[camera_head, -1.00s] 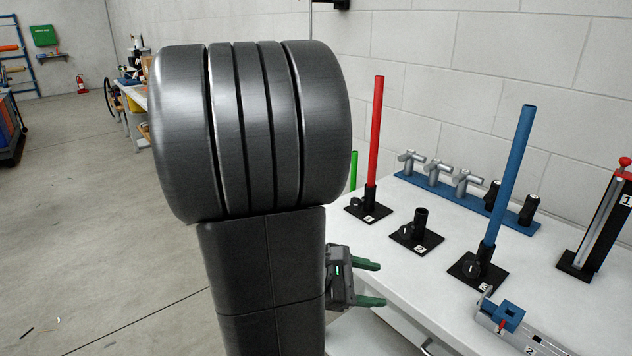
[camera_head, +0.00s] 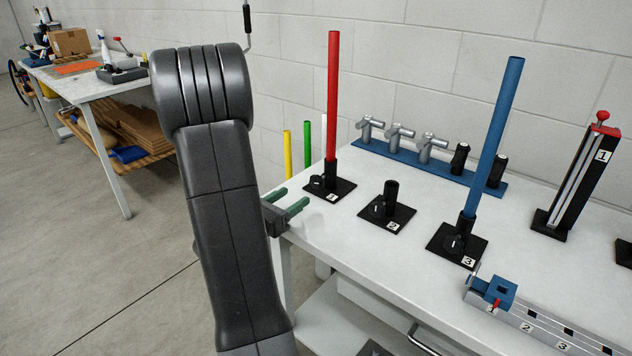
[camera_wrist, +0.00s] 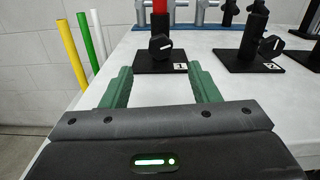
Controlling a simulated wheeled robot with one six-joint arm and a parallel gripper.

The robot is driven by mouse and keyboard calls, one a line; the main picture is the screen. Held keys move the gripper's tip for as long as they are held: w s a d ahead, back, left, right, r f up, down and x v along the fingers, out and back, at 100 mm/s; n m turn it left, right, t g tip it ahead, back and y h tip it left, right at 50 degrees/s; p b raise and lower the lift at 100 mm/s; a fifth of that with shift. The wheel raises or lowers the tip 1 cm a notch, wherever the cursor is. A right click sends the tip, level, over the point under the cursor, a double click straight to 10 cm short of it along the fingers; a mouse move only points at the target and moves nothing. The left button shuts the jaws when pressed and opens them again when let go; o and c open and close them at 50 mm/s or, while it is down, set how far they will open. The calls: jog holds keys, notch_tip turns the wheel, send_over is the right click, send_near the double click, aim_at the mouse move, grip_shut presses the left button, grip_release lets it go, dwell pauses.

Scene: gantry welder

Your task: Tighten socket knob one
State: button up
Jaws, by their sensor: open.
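Socket one is a black base plate (camera_head: 340,190) marked 1, with a red pole (camera_head: 334,95) upright in its tube. Its black knob (camera_head: 317,183) sits on the left side of the tube in the head view. In the wrist view the knob (camera_wrist: 160,46) shows a white line and lies between and beyond my fingertips. My gripper (camera_head: 292,198) is open and empty at the table's left edge, its green fingers pointing toward socket one. In the wrist view the gripper (camera_wrist: 162,82) is apart from the knob.
Empty socket two (camera_head: 387,213) and socket three (camera_head: 457,244) with a blue pole (camera_head: 497,130) stand to the right. A blue rail (camera_head: 430,167) with metal fittings lies behind. Yellow, green and white poles (camera_head: 307,143) stand beyond the table's left end. The table front (camera_head: 340,240) is clear.

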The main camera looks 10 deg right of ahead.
aim_at(314, 183)
jog(key=x, duration=1)
jog(key=c, duration=1)
jog(key=shift+o, duration=0.2)
